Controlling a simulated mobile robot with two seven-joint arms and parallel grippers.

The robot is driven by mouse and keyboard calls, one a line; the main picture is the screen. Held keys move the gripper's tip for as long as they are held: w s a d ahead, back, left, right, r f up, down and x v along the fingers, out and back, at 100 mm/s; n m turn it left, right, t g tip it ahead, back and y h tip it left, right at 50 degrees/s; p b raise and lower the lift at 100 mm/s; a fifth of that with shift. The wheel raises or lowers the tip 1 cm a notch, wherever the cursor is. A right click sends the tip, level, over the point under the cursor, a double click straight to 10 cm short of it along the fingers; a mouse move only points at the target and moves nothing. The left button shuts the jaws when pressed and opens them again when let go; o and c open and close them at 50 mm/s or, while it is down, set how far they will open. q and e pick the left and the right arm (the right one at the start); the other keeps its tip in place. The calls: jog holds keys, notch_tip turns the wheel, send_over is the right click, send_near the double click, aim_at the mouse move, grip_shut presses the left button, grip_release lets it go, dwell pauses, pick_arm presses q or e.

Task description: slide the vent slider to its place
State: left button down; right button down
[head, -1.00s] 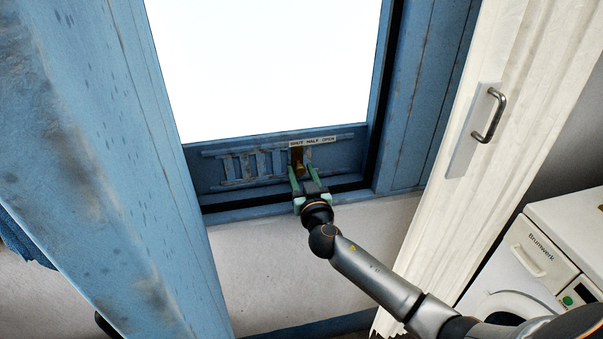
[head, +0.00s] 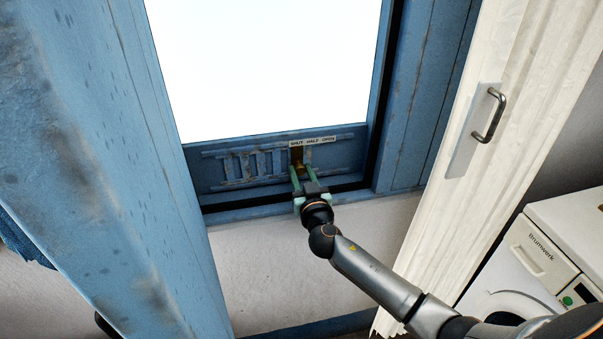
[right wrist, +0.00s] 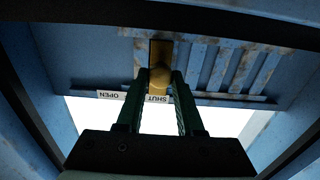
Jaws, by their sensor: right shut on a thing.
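The vent slider is a blue slatted panel (head: 255,165) in the board below the window, with a brass knob (right wrist: 160,78) on a brass plate (head: 297,155). A white label (head: 312,141) above it reads SHUT, HALF, OPEN. The brass plate stands under the SHUT end. The label also shows upside down in the right wrist view (right wrist: 110,95), partly hidden by a finger. My right gripper (head: 302,170) is shut on the knob, its green fingers on either side of it; the right wrist view shows the same grip (right wrist: 160,85). My left gripper is not in view.
A blue post (head: 110,150) stands close on the left. A pale door (head: 500,150) with a metal handle (head: 489,115) and a white washing machine (head: 545,250) are on the right. The pale wall (head: 270,265) below the sill is clear.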

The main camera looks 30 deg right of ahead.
dwell(0.5)
jog(key=d, duration=0.2)
jog(key=s+d+b, duration=0.1)
jog(key=d, duration=0.2)
jog(key=s+d, duration=0.1)
jog(key=d, duration=0.1)
jog(key=shift+d+f+b, duration=0.15)
jog(key=shift+d+b, duration=0.1)
jog(key=shift+b, duration=0.05)
jog(key=shift+d, duration=0.35)
jog(key=c, duration=0.6)
grip_release()
jog(key=shift+s+d, duration=0.1)
jog(key=shift+o, duration=0.2)
